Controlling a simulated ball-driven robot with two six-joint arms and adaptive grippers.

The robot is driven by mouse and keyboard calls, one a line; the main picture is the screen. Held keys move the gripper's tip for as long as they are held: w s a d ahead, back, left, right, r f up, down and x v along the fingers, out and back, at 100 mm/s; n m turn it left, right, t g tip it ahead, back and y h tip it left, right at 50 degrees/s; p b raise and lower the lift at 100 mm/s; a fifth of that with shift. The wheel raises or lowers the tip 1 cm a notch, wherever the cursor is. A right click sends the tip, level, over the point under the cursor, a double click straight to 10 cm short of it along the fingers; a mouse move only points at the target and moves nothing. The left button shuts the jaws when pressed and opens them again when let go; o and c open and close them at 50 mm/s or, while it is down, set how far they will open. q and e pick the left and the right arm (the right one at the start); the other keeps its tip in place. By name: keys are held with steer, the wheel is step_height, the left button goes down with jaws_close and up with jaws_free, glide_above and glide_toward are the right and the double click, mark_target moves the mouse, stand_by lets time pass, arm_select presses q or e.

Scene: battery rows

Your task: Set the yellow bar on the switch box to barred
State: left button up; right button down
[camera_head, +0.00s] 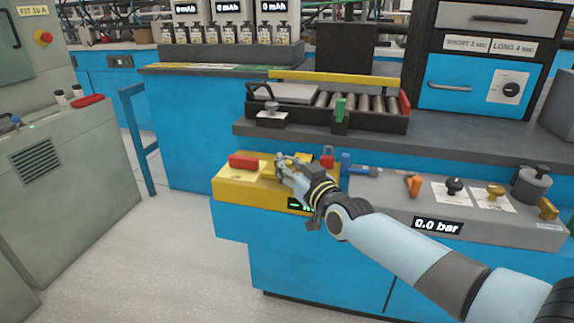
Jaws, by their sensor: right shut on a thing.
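The yellow switch box (232,189) sits on the blue bench, left of centre. A red block (243,162) and a pale label lie on its top at the left. My right gripper (281,163) is low over the right part of the box top, its arm coming in from the lower right. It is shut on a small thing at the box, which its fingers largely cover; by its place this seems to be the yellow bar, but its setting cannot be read. A dark display on the box front is partly hidden by my arm. My left gripper is out of view.
A red padlock (327,157) stands just right of the gripper. A grey panel (384,205) with several knobs and a "0.0 bar" display is to the right. A roller conveyor (350,118) with a yellow rail is behind. Floor at the left is clear.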

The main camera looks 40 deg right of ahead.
steer(key=shift+f, duration=0.25)
steer(key=shift+w+a+f, duration=0.1)
steer(key=shift+w+a, duration=0.7)
steer(key=shift+w, duration=0.05)
steer(key=c, duration=1.5)
jaws_free()
steer(key=shift+s+a, duration=0.1)
steer(key=shift+a, duration=0.15)
steer(key=o, duration=0.3)
steer(key=shift+r, duration=0.2)
steer(key=shift+o, duration=0.2)
steer(key=shift+d, duration=0.1)
steer(key=s, duration=1.1)
steer(key=shift+s+a, duration=0.4)
steer(key=shift+a, duration=0.05)
